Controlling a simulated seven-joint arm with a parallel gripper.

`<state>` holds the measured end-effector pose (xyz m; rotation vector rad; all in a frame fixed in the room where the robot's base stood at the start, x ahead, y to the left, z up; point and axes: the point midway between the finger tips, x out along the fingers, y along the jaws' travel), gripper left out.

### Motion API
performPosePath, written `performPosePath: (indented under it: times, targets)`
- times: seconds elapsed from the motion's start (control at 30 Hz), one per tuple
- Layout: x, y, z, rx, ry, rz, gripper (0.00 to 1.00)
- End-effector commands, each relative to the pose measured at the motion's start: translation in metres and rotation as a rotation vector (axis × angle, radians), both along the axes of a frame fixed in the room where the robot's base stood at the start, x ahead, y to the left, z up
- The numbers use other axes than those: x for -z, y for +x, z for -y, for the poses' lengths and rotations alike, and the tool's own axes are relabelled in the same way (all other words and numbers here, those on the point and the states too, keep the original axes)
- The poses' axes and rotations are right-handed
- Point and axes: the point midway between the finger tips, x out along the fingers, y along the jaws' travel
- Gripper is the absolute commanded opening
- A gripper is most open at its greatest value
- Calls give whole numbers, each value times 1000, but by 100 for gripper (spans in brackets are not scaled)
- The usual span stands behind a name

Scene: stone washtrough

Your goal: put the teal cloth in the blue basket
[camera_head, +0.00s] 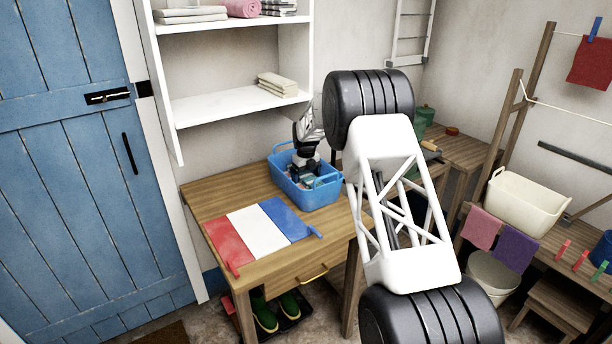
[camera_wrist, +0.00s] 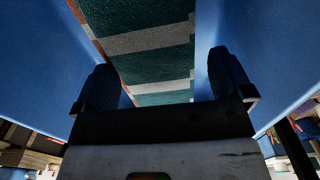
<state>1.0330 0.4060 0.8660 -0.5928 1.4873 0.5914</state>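The blue basket (camera_head: 318,196) stands on the wooden table against the wall. My gripper (camera_head: 303,176) points down into it; its tips are partly hidden by the basket rim. In the wrist view my gripper (camera_wrist: 165,85) has its two dark fingers wide apart. A teal cloth (camera_wrist: 150,68) with grey stripes and a reddish edge lies beyond and between the fingers, inside the basket's blue walls (camera_wrist: 40,55). In the head view, only a little teal and reddish cloth shows low in the basket. I cannot tell whether a finger touches the cloth.
A red, white and blue mat (camera_head: 258,231) lies on the table (camera_head: 205,192) in front of the basket. White shelves (camera_head: 235,105) with folded cloths are above. My arm covers the table's right side. A cream tub (camera_head: 525,203) stands farther right.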

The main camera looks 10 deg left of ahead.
Motion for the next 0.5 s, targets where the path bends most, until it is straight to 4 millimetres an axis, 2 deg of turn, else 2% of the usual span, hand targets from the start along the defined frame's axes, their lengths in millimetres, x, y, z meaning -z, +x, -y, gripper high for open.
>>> performPosePath:
  times: [0.33,0.5]
  targets:
    - [-2,0,0,0,0,0,97]
    - [-11,0,0,0,0,0,97]
